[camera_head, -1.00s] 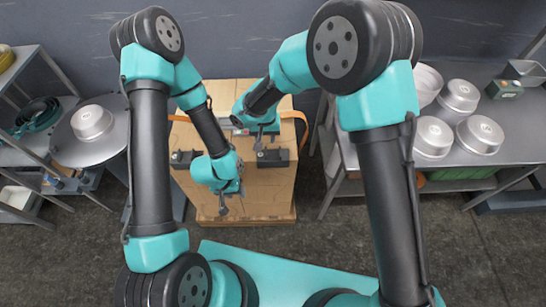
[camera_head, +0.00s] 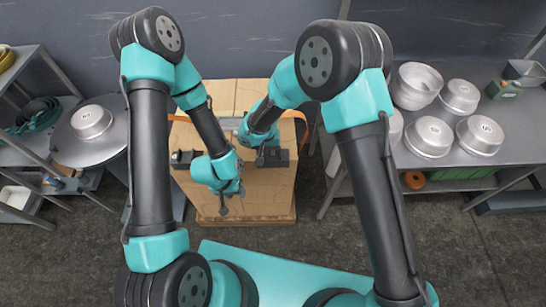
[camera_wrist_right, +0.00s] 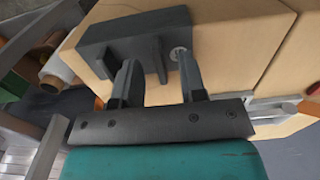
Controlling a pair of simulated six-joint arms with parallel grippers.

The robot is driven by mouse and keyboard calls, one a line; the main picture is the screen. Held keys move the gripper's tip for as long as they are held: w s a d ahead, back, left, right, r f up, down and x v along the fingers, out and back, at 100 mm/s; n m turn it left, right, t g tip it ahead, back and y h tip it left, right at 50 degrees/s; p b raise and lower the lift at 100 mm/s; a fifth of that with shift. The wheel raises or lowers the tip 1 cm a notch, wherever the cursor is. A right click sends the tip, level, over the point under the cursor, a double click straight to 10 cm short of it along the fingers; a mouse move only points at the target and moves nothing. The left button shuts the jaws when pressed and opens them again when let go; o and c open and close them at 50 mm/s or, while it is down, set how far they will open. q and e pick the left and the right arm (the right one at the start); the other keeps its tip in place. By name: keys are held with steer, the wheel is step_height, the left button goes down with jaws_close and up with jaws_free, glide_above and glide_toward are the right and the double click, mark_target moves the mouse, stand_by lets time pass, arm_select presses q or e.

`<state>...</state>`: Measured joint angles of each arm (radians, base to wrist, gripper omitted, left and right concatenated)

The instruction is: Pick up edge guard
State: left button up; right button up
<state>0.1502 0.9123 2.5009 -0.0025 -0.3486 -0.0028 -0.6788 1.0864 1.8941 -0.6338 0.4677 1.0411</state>
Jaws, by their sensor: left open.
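A dark grey edge guard (camera_head: 278,157) sits on the right side of the tan carton load (camera_head: 240,99). A second dark grey block (camera_head: 181,158) sits at its left side. My right gripper (camera_head: 262,155) is at the right guard. In the right wrist view the guard (camera_wrist_right: 118,35) lies just past the open fingers (camera_wrist_right: 157,62), and its thin upright fin stands between them, with gaps either side. My left gripper (camera_head: 223,206) is open and empty over the front of the load. My arms hide part of the load.
A metal table (camera_head: 455,159) with several round pans stands at right. A shelf with a round plate (camera_head: 70,140) and one pan (camera_head: 92,121) stands at left. An orange strap (camera_head: 304,128) hangs at the load's right side.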

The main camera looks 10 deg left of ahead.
steer(key=shift+f, duration=0.35)
steer(key=shift+c, duration=0.3)
jaws_close()
